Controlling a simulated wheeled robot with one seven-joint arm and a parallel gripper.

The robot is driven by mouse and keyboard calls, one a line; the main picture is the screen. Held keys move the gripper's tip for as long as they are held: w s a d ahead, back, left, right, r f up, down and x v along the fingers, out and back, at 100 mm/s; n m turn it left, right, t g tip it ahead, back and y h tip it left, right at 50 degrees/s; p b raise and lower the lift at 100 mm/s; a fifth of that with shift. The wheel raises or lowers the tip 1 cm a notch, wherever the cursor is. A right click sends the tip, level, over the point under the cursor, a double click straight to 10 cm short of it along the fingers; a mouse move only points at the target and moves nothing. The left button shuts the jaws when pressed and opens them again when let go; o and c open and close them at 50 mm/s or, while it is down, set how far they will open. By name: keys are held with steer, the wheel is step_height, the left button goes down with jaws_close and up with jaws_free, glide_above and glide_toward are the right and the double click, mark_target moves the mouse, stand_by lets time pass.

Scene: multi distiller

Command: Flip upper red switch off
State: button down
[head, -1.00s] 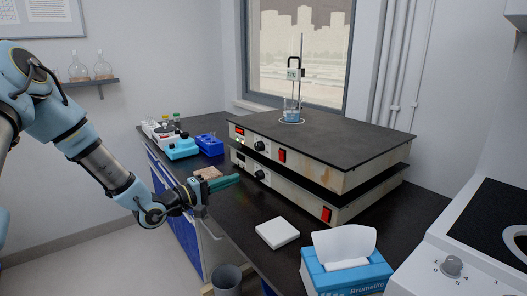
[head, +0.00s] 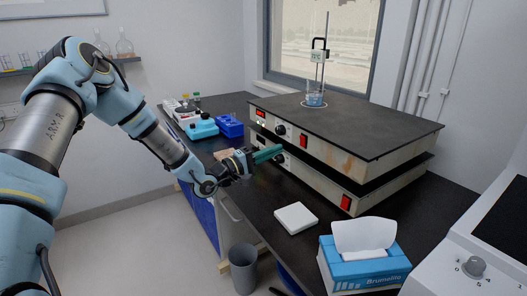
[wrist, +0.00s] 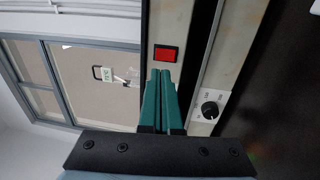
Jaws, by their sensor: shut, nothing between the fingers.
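Two hot plates are stacked on the dark bench. The upper hot plate (head: 340,150) carries the upper red switch (head: 303,142) on its light front panel; that switch also shows in the wrist view (wrist: 166,53). The lower hot plate (head: 310,179) has its own red switch (head: 345,202). My gripper (head: 281,149), with green fingers, is shut and empty in front of the panels, left of the upper switch. In the wrist view its fingertips (wrist: 160,71) appear just below the upper switch. I cannot tell whether they touch the panel, or which way the switch is tilted.
A beaker (head: 315,95) with blue liquid stands on the upper plate with a probe. A white pad (head: 295,218) and a tissue box (head: 366,270) lie in front. Blue racks (head: 230,125) stand behind at left. A lower knob (wrist: 210,109) is beside my fingers.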

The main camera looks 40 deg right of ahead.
mark_target(301, 139)
steer(key=d, duration=0.2)
steer(key=d+p, duration=0.1)
steer(key=d, duration=0.1)
steer(key=d+r+p, duration=0.1)
steer(key=d, duration=0.1)
steer(key=shift+s, duration=0.2)
steer(key=shift+d+p, duration=0.35)
steer(key=shift+d, duration=0.35)
